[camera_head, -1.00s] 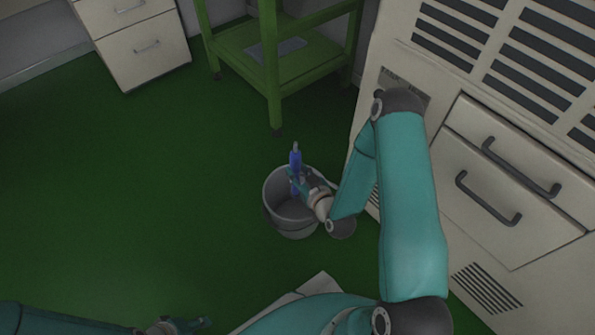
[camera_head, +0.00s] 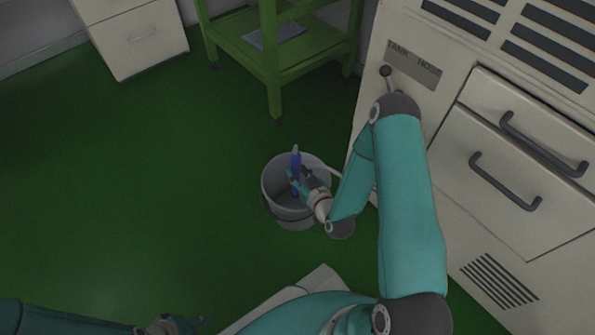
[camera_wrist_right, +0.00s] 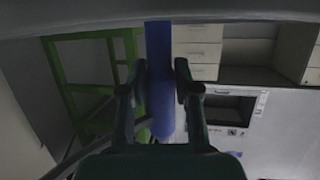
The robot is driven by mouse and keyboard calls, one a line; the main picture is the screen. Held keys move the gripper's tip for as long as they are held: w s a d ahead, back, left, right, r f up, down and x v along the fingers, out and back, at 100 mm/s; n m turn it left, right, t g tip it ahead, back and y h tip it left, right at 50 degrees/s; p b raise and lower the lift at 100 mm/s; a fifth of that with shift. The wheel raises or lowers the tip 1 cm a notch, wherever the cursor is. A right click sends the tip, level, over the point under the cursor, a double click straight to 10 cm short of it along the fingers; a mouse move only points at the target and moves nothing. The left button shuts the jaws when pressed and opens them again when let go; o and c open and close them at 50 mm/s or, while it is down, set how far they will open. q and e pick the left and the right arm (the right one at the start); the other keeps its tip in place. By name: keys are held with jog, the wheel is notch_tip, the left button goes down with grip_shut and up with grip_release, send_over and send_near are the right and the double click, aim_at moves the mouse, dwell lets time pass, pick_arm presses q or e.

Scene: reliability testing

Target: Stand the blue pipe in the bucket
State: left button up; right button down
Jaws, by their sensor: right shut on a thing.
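The blue pipe (camera_head: 296,160) is upright in the head view, over the grey bucket (camera_head: 270,190), with its top above the rim. My right gripper (camera_head: 294,178) is shut on the pipe, at the bucket's opening. In the right wrist view the pipe (camera_wrist_right: 160,80) runs between the two fingers of my right gripper (camera_wrist_right: 160,85). The pipe's lower end is hard to make out, so I cannot tell if it touches the bucket's bottom. My left gripper (camera_head: 190,322) is at the bottom edge of the head view, small and dark; its jaws are unclear.
A white cabinet (camera_head: 450,130) with dark handles stands right of the bucket. A green cart (camera_head: 290,65) is behind it, and white drawers (camera_head: 140,40) stand at the back left. The green floor (camera_head: 130,180) left of the bucket is clear.

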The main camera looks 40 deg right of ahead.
jog(key=shift+f, duration=0.35)
jog(key=c, duration=0.8)
grip_release()
jog(key=shift+o, duration=0.2)
jog(key=v, duration=0.7)
jog(key=shift+s, duration=0.25)
